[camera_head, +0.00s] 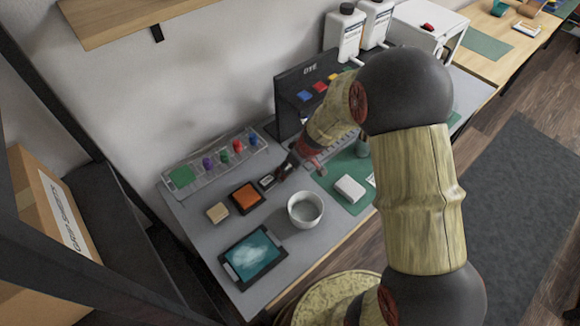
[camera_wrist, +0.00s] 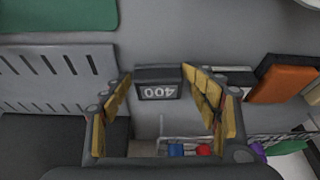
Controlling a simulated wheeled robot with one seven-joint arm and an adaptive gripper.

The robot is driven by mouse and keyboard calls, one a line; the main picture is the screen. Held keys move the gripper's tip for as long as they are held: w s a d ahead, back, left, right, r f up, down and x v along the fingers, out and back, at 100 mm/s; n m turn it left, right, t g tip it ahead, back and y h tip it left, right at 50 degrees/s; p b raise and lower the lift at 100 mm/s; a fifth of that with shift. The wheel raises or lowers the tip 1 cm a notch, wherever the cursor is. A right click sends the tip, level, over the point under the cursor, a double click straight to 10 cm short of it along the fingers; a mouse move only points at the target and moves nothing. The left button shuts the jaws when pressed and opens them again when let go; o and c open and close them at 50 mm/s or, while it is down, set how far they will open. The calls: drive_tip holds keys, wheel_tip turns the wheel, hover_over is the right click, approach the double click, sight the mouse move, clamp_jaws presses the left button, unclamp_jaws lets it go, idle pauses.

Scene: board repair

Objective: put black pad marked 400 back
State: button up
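The black pad marked 400 (camera_wrist: 158,83) is a small dark block between the two fingers of my gripper (camera_wrist: 158,72) in the wrist view. Its white 400 label faces the camera and reads upside down. In the head view my gripper (camera_head: 288,169) is low over the table, and the pad is not clear there. Another small dark pad with a pale label (camera_head: 267,182) lies beside my gripper.
An orange pad (camera_head: 247,198) and a tan block (camera_head: 218,212) continue the row. A clear tray of coloured pieces (camera_head: 214,160) stands behind. A white bowl (camera_head: 305,209) and a tablet (camera_head: 253,257) are in front. A black DYE rack (camera_head: 290,103) rises nearby.

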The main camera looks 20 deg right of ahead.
drive_tip(key=shift+r+p, duration=0.65)
drive_tip(key=shift+p, duration=0.25)
drive_tip(key=s+a+r+m+t+p, duration=0.1)
drive_tip(key=s+r, duration=0.5)
drive_tip(key=r, duration=0.7)
drive_tip(key=s+a+r+m+p, duration=0.1)
drive_tip(key=s+r, duration=0.5)
drive_tip(key=r, duration=0.6)
drive_tip(key=s+d+r+m+h, duration=0.1)
drive_tip(key=s+r, duration=0.3)
drive_tip(key=s, duration=0.3)
drive_tip(key=s+r+m+h, duration=0.1)
drive_tip(key=s+r+m, duration=0.1)
drive_tip(key=s+r, duration=0.3)
drive_tip(key=s, duration=0.3)
drive_tip(key=shift+d+m+t, duration=0.3)
drive_tip(key=shift+d+t, duration=0.05)
drive_tip(key=shift+t, duration=0.05)
